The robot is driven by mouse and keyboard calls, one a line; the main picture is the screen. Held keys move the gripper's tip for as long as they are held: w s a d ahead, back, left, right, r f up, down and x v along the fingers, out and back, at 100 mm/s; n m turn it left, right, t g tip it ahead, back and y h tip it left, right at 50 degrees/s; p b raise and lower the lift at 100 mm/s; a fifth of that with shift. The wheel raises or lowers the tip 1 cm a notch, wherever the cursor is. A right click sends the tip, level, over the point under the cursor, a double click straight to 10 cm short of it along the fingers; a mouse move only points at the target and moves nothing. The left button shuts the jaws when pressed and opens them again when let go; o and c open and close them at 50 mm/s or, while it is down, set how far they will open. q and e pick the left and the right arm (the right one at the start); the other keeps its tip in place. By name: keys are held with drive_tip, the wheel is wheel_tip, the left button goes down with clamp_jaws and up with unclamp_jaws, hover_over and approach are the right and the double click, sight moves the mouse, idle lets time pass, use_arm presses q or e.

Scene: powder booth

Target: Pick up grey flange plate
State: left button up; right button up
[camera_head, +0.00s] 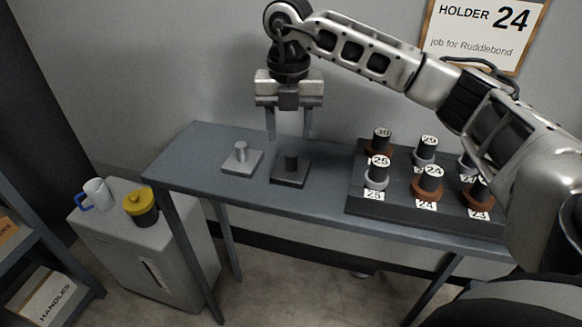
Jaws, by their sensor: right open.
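A light grey flange plate (243,162), a square plate with an upright stub, lies on the left part of the blue-grey table (196,150). A darker plate (290,175) with a dark stub lies just to its right. My right gripper (290,134) points down with its fingers apart and empty. In the picture its fingertips are just above the dark plate's stub and to the right of the grey plate. The exact height over the table is hard to tell. My left gripper is not in view.
A dark rack (356,190) with several numbered holders stands on the table's right part, under my right arm. A sign (483,30) reads "HOLDER 24".

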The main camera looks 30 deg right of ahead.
sight(291, 153)
drive_tip(key=f, duration=0.5)
drive_tip(key=f+p, duration=0.1)
drive_tip(key=f, duration=0.1)
drive_tip(key=shift+w+d+f, duration=0.15)
drive_tip(key=shift+d+f, duration=0.1)
drive_tip(key=shift+d, duration=0.05)
drive_tip(key=shift+c, duration=0.2)
drive_tip(key=shift+r, duration=0.1)
clamp_jaws()
